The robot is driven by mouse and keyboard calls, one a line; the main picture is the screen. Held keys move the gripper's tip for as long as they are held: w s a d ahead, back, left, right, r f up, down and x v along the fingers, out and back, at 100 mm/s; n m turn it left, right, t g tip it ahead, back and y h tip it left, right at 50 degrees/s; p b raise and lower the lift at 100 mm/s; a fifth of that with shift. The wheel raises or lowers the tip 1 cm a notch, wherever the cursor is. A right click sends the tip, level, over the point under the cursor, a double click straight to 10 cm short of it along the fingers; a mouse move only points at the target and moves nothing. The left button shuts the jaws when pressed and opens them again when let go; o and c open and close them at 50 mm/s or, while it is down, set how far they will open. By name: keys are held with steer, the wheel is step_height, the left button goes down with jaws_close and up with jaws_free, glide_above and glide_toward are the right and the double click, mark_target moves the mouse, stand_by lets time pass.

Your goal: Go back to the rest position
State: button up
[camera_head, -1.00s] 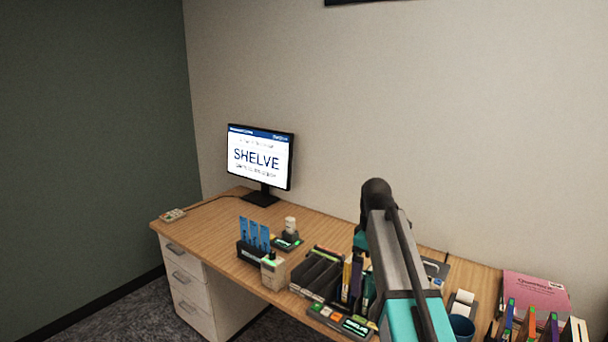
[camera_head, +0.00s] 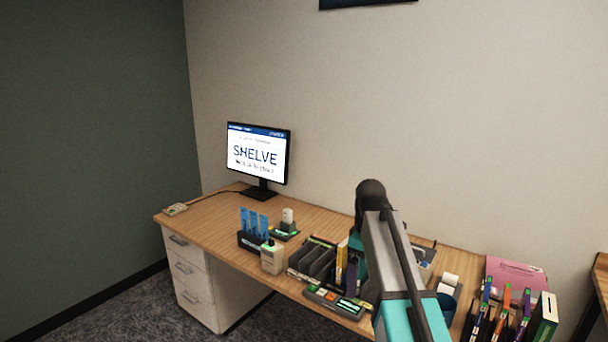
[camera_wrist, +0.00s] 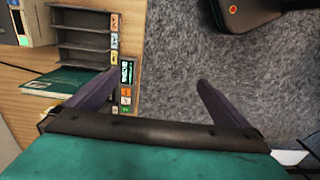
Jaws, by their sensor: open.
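My gripper (camera_wrist: 155,88) is open and empty in the wrist view. Its two dark fingers are spread apart, with grey carpet and the desk's edge below them. The left finger overlaps the edge of a small button panel (camera_wrist: 127,72); I cannot tell any contact. The right finger is over carpet.
A wooden desk (camera_head: 215,210) carries a monitor (camera_head: 258,158) reading SHELVE, a slotted rack (camera_head: 312,260), a pink folder (camera_head: 515,275) and several upright books at right. A green book (camera_wrist: 68,80) lies by the rack in the wrist view.

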steer(key=s+f+g, duration=0.2)
steer(key=s+f, duration=0.3)
steer(key=f, duration=0.6)
steer(key=s+f+g, duration=0.1)
steer(key=s+f, duration=0.5)
steer(key=f, duration=0.5)
steer(key=s+f+g, duration=0.2)
steer(key=s+f, duration=0.3)
steer(key=f, duration=0.6)
steer(key=s+f+m, duration=0.5)
steer(key=s+f, duration=0.5)
steer(key=s, duration=0.3)
steer(key=s+f+m, duration=0.5)
steer(key=s+f, duration=0.5)
steer(key=s, duration=0.3)
steer(key=shift+s+d+f+m+g, duration=0.2)
steer(key=shift+f+m+g, duration=0.1)
steer(key=shift+f+g, duration=0.1)
